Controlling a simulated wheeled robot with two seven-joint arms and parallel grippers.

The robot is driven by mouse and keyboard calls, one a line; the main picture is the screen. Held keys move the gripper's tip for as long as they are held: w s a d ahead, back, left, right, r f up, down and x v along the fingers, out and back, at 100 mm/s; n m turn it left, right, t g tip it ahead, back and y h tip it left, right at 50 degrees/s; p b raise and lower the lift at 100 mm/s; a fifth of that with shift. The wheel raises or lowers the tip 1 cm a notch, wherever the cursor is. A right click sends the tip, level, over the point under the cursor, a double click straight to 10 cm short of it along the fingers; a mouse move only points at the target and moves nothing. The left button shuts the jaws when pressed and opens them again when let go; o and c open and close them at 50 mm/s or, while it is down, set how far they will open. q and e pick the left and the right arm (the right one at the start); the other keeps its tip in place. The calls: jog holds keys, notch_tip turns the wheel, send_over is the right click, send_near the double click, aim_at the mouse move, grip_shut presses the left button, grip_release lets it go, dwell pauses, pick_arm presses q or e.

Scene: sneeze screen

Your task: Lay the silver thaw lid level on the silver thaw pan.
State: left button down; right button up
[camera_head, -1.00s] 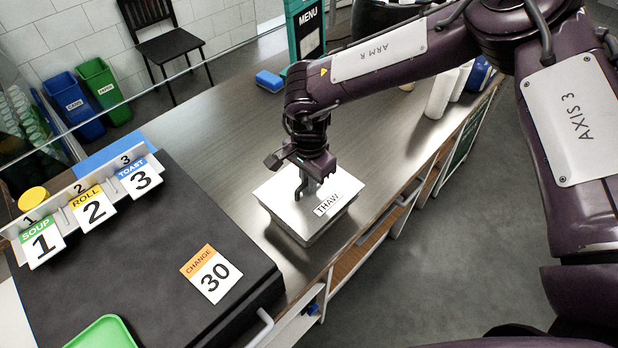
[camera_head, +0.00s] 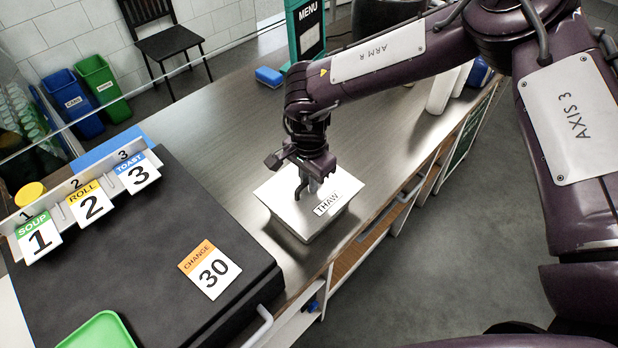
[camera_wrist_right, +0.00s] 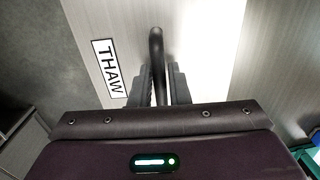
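The silver thaw lid (camera_head: 276,194), with a THAW label and a dark arched handle, lies over the silver thaw pan (camera_head: 325,226) on the counter. It looks about level, though its far edges are partly hidden by my gripper. My right gripper (camera_head: 309,182) points down over the lid's middle. In the right wrist view my right gripper (camera_wrist_right: 161,85) has its fingers close on both sides of the handle (camera_wrist_right: 157,45), and it looks shut on it. The lid (camera_wrist_right: 125,25) fills the middle of that view. My left gripper is not in view.
A blue sponge-like block (camera_head: 269,77) and a menu stand (camera_head: 306,30) are at the back. The counter (camera_head: 225,130) behind the pan is clear.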

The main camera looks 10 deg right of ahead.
jog(key=o, duration=0.4)
notch_tip(320, 180, up, 7)
jog(key=b, duration=0.2)
jog(key=shift+b, duration=0.35)
jog(key=shift+r, duration=0.45)
